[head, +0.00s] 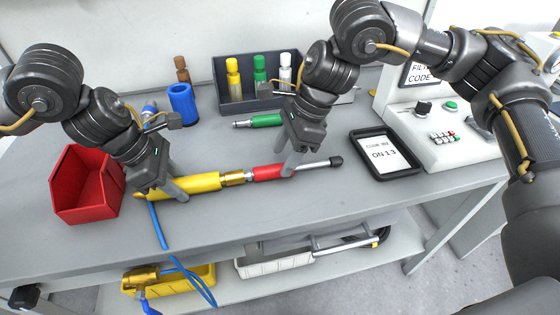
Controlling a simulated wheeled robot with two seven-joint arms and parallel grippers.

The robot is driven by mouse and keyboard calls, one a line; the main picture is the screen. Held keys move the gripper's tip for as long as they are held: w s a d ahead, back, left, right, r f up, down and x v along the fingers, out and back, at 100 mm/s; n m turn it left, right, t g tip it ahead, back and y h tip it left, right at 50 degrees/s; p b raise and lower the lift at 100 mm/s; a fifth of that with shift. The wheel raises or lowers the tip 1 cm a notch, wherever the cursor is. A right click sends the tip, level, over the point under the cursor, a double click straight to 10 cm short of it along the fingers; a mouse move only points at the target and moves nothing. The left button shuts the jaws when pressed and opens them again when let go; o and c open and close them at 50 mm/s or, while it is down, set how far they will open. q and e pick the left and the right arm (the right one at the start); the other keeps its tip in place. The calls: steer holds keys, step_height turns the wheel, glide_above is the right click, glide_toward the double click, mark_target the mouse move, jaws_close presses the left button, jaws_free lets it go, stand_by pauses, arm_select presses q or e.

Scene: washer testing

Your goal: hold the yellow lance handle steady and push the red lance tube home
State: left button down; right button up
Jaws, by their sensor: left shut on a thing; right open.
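The yellow lance handle (200,183) lies near the front of the grey bench, with a brass fitting (233,178) at its right end. My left gripper (180,190) is shut on the yellow handle near its left part. The red lance tube (267,172) lies in line to the right of the fitting, with a metal rod and black tip (336,161) running on to the right. Its left end meets or nearly meets the brass fitting; I cannot tell how deep it sits. My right gripper (290,166) is open, its fingers at the red tube's right end.
A red bin (86,186) stands left. A blue cup (183,104), a green-handled tool (266,121) and a dark tray (222,72) of coloured bottles are behind. A tablet (384,153) and control box (440,125) are right. A blue hose (158,228) hangs over the front edge.

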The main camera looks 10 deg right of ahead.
steer(key=v, duration=0.9)
arm_select(q)
steer(key=c, duration=0.9)
jaws_free()
steer(key=shift+o, duration=0.2)
steer(key=shift+r, duration=0.1)
steer(key=v, duration=1.2)
